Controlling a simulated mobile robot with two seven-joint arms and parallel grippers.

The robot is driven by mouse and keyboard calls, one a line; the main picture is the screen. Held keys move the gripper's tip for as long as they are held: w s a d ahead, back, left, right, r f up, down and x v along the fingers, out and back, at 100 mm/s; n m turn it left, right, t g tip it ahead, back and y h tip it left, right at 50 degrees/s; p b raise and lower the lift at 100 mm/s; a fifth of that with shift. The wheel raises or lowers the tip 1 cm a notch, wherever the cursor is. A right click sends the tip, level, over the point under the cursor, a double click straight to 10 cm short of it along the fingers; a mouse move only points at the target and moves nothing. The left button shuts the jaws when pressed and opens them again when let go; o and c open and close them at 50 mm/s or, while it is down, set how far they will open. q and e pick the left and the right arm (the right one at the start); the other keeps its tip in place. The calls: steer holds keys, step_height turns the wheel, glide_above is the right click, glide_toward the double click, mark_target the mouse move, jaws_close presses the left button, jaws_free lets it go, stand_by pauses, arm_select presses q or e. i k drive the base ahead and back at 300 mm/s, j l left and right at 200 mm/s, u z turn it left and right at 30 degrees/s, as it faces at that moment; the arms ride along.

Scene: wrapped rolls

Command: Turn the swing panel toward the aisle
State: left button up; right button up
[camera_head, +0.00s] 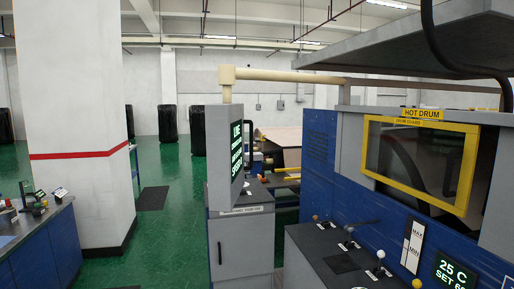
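The swing panel (217,155) is a tall grey box near the middle of the head view. It hangs from a beige overhead arm (275,76) on a short upright post. Its dark screen (237,155) with green text is seen at a steep angle and faces right, toward the blue machine. Its plain grey side faces me. The green aisle floor (165,225) lies to its left. Neither of my grippers shows in this view.
A grey cabinet (240,245) stands below the panel. A blue machine (320,170) with a yellow-framed guard window (420,160) and a lever console (345,262) fills the right. A white pillar (75,100) and blue bench (40,245) stand left. The floor between is mostly clear.

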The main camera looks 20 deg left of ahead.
mark_target(225, 122)
steer(key=i+l+u, duration=0.2)
steer(key=l+u, duration=0.25)
steer(key=i+l+u, duration=0.1)
steer(key=l+u, duration=0.3)
steer(key=i+l+u, duration=0.1)
steer(key=l+u, duration=0.35)
steer(key=j, duration=0.1)
